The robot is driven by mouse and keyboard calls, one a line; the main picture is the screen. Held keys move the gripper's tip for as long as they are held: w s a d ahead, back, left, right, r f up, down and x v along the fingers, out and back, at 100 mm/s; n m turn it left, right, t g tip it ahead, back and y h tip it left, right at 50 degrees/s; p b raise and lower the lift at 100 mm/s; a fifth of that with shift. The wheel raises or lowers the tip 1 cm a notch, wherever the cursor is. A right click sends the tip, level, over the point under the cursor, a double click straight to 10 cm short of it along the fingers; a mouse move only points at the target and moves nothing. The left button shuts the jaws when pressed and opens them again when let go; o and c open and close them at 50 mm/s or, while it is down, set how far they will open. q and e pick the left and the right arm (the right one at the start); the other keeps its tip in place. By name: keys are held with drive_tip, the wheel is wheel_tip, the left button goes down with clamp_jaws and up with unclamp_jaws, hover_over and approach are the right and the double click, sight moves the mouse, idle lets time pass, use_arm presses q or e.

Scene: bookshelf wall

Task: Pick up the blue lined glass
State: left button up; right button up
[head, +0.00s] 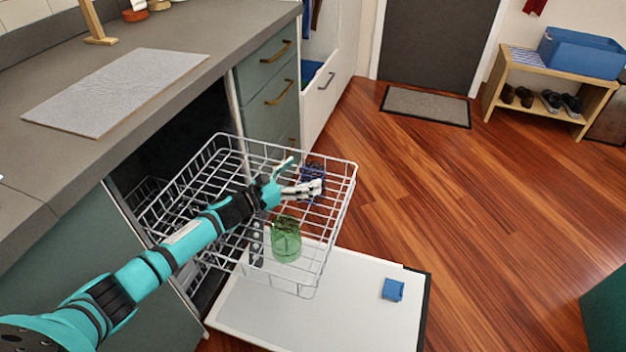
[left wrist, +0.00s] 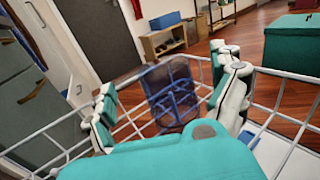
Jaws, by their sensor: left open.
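The blue lined glass (head: 313,171) stands in the far part of the pulled-out dishwasher rack (head: 350,180), partly hidden by my left gripper (head: 303,178). In the left wrist view the glass (left wrist: 172,95) is see-through with dark blue lines and looks tilted in the picture. It shows between the two spread fingers of my left gripper (left wrist: 168,97), with gaps on both sides. The gripper is open and holds nothing. I cannot tell whether a finger touches the glass. My right gripper is not in view.
A green glass (head: 286,240) stands in the rack, nearer than my left gripper. The open dishwasher door (head: 330,310) lies below, with a small blue block (head: 393,290) on it. The counter (head: 225,30) borders the rack at the left. The wooden floor (head: 440,190) at the right is mostly clear.

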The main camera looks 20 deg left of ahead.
sight(313, 169)
use_arm(q)
drive_tip(key=x, duration=0.4)
drive_tip(key=shift+s+f, duration=0.1)
drive_tip(key=c, duration=1.5)
